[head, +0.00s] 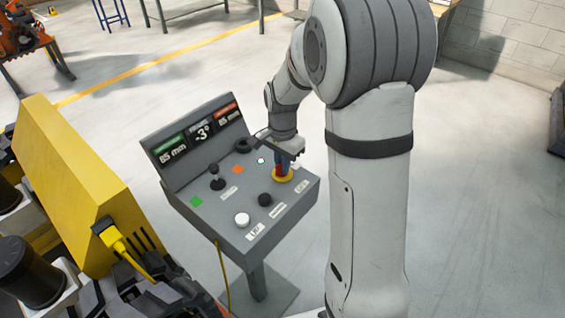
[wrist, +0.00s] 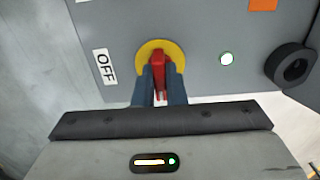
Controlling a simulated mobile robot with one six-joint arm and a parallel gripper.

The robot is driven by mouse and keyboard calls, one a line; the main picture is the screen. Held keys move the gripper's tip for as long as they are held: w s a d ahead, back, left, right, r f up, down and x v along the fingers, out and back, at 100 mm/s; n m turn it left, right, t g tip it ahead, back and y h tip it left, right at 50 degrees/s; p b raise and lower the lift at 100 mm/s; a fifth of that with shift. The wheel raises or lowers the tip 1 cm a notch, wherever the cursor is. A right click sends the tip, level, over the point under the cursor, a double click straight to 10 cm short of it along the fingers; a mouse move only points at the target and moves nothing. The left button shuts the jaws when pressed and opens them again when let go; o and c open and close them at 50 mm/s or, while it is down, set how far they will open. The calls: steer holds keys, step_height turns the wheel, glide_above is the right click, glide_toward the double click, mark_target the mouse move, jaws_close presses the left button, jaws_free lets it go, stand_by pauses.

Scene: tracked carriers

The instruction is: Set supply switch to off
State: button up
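The supply switch is a red handle (wrist: 160,70) on a round yellow plate (wrist: 153,48), set in the grey sloping console. In the wrist view the handle runs nearly up and down in the picture. A white OFF label (wrist: 104,67) lies to the left of the yellow plate. My gripper (wrist: 162,72) has its two blue fingers close on either side of the red handle and appears shut on it. In the head view my gripper (head: 283,158) reaches down to the yellow plate (head: 283,175) at the console's right; the fingers partly hide the handle.
The console (head: 235,205) also carries a joystick (head: 215,178), a black knob (head: 265,199), a white button (head: 242,219) and a lit white-green button (wrist: 227,59). A black ring-shaped control (wrist: 291,66) stands to the right. A yellow machine (head: 85,180) is at left.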

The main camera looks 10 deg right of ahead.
jaws_close()
steer(key=shift+n, duration=0.3)
steer(key=n, duration=0.2)
steer(key=shift+n+b, duration=0.3)
steer(key=shift+n, duration=0.1)
steer(key=n, duration=0.5)
steer(key=shift+b, duration=0.3)
steer(key=n, duration=0.9)
steer(key=shift+b, duration=0.3)
steer(key=shift+n, duration=0.3)
steer(key=o, duration=0.6)
jaws_free()
steer(key=shift+c, duration=0.2)
